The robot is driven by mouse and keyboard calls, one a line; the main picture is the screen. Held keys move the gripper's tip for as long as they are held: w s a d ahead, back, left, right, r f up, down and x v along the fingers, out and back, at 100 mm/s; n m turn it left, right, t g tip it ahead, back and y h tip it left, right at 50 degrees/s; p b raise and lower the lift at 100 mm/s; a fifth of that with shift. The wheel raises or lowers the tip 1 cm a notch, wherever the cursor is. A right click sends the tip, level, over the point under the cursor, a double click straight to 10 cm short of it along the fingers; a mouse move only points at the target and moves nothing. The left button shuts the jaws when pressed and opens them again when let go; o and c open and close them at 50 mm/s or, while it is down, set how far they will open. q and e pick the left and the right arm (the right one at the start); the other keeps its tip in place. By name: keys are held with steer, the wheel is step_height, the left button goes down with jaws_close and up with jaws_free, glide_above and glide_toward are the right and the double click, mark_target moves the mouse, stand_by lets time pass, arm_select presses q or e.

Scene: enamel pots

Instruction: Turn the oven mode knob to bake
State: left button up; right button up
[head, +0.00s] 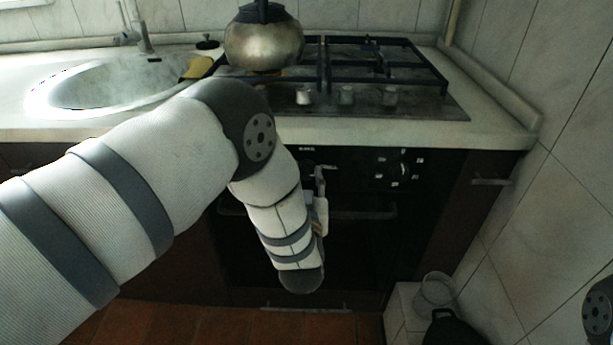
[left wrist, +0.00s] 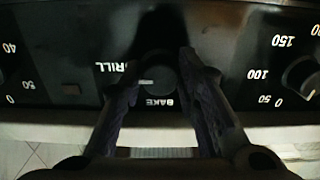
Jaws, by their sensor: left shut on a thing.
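The oven mode knob (left wrist: 162,76) is a dark round knob on the black oven panel, in the middle of the left wrist view. A short pale mark shows on its left part, on the side of the GRILL label (left wrist: 116,68). The BAKE label (left wrist: 160,102) is just below the knob in that view; the lettering appears upside down. My left gripper (left wrist: 159,70) has one finger on each side of the knob and is shut on it. In the head view my left gripper (head: 320,172) is at the oven panel, mostly hidden by my arm, and the knob cannot be made out.
Another knob (head: 403,169) with a numbered dial is to the right on the panel. The oven handle (head: 365,215) runs below. Above are the gas hob (head: 425,101) and a metal kettle (head: 263,42). A clear container (head: 437,290) stands low at right by the tiled wall.

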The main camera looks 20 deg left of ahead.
steer(key=shift+w+r, duration=0.1)
arm_select(q)
steer(key=n+p, duration=0.1)
steer(key=n, duration=0.7)
steer(key=shift+n+p, duration=0.4)
steer(key=n, duration=0.4)
steer(key=shift+d+n, duration=0.1)
steer(key=shift+n, duration=2.3)
arm_select(e)
steer(key=shift+w+r+t, duration=0.5)
steer(key=shift+w+r, duration=0.55)
steer(key=shift+r, duration=0.15)
arm_select(q)
steer(key=o, duration=1.1)
steer(key=shift+o, duration=0.2)
steer(key=shift+s, duration=0.1)
